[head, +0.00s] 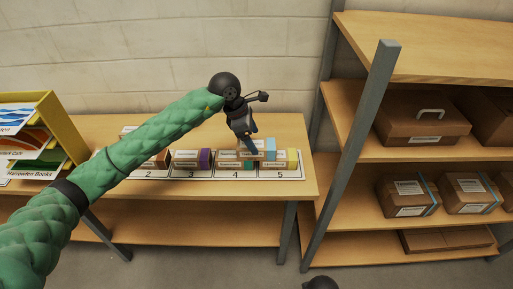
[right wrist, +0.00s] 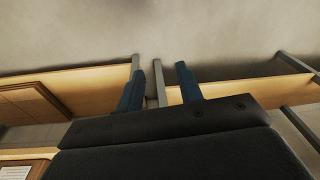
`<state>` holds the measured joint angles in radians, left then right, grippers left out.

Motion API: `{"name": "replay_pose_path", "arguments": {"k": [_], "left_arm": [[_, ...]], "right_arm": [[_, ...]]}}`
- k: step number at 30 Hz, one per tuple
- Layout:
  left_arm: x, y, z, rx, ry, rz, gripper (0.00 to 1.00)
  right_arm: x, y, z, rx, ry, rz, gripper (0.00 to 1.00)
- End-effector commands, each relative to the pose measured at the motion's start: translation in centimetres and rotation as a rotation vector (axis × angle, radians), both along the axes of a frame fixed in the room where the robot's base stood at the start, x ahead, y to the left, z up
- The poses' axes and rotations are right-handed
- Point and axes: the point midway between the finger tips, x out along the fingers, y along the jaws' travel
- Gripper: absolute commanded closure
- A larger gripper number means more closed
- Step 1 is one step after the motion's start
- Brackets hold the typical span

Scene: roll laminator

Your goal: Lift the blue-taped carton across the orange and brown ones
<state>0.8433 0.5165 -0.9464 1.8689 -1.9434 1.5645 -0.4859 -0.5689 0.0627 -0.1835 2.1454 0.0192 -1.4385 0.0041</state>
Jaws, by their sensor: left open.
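The blue-taped carton (head: 271,147), small with a light-blue band at its right end, shows above the gap between strip places 4 and 5. Whether it is raised or rests behind the row I cannot tell. My left gripper (head: 251,149) is open and points down at this carton, its blue finger overlapping the carton's left part. A carton with a brown end (head: 164,159) is by place 2, partly behind my green arm. No orange-taped carton is clearly visible; my arm covers the left of the row. My right gripper (right wrist: 158,82) shows two blue fingers apart with nothing between.
A purple-ended carton (head: 206,158) is at place 3 and a yellow-ended one (head: 293,156) at place 5. The numbered strip (head: 215,174) lies on the wooden table (head: 300,188). A yellow rack (head: 66,130) stands left; a shelf with a grey post (head: 352,150) and boxes stands right.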

Motion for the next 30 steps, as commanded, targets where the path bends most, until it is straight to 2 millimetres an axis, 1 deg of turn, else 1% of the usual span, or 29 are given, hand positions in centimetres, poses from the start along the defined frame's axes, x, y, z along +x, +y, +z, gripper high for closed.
{"name": "replay_pose_path", "arguments": {"k": [9,15,20,26,27,29,30], "left_arm": [[0.4,-0.4,-2.0,0.0,0.003,0.001,0.2],[0.4,-1.1,-3.6,0.0,0.002,-0.001,0.2],[0.4,-1.2,-4.1,-0.001,0.001,0.0,0.2],[0.5,-1.2,-4.1,-0.001,0.001,0.0,0.2],[0.5,-1.2,-4.1,-0.001,0.001,0.0,0.22],[0.5,-1.2,-4.1,-0.001,0.001,0.0,0.34],[0.5,-1.2,-4.1,-0.001,0.001,0.0,0.42]], "right_arm": [[-0.3,-0.3,-5.5,-0.009,0.006,-0.001,0.64],[-0.6,-0.6,-8.3,-0.014,0.008,-0.001,0.64],[-0.8,-0.7,-9.2,-0.014,0.007,-0.001,0.64],[-0.8,-0.7,-9.3,-0.014,0.007,-0.001,0.64],[-0.8,-0.7,-9.3,-0.014,0.007,-0.001,0.64],[-0.8,-0.6,-9.3,-0.014,0.007,-0.001,0.64],[-0.8,-0.6,-9.3,-0.014,0.007,-0.001,0.64]]}}
